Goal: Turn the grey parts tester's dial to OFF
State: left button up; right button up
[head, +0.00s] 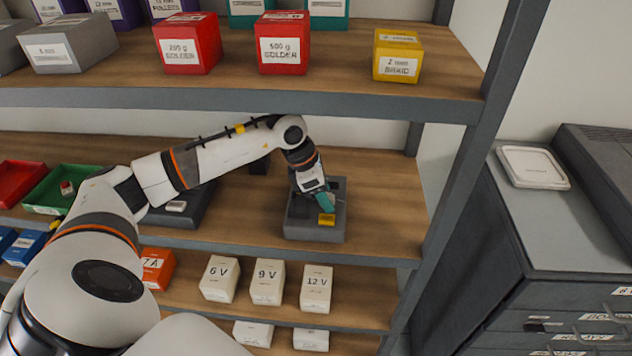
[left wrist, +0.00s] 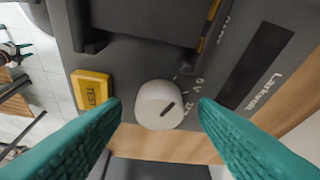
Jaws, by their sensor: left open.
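The grey parts tester (head: 315,225) stands on the middle shelf, below my left gripper (head: 327,200). In the left wrist view the tester (left wrist: 140,62) fills the upper part, with a yellow TEST button (left wrist: 92,92) and a pale round dial (left wrist: 157,104) bearing a dark pointer mark. The pointer is slanted towards the upper right of that view. Markings, including a "V", show beside the dial, but an OFF label cannot be made out. My left gripper (left wrist: 158,120) is open, its teal fingers on either side of the dial, apart from it.
The upper shelf (head: 240,98) with red, grey and yellow boxes hangs above my arm. A dark device (head: 185,210) stands left of the tester. White boxes marked 6 V, 9 V and 12 V (head: 316,290) stand on the shelf below. A shelf post (head: 470,170) rises at right.

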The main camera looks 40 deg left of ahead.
pick_arm(q)
jog(key=b+v, duration=0.1)
jog(key=v, duration=0.4)
jog(key=shift+a+r+b, duration=0.1)
jog(key=shift+a+b, duration=0.05)
jog(key=shift+b, duration=0.25)
jog(key=s+a+b, duration=0.5)
jog(key=s+a, duration=0.3)
jog(key=shift+b, duration=0.3)
jog(key=shift+s+a, duration=0.1)
jog(key=shift+a, duration=0.05)
jog(key=shift+s, duration=0.1)
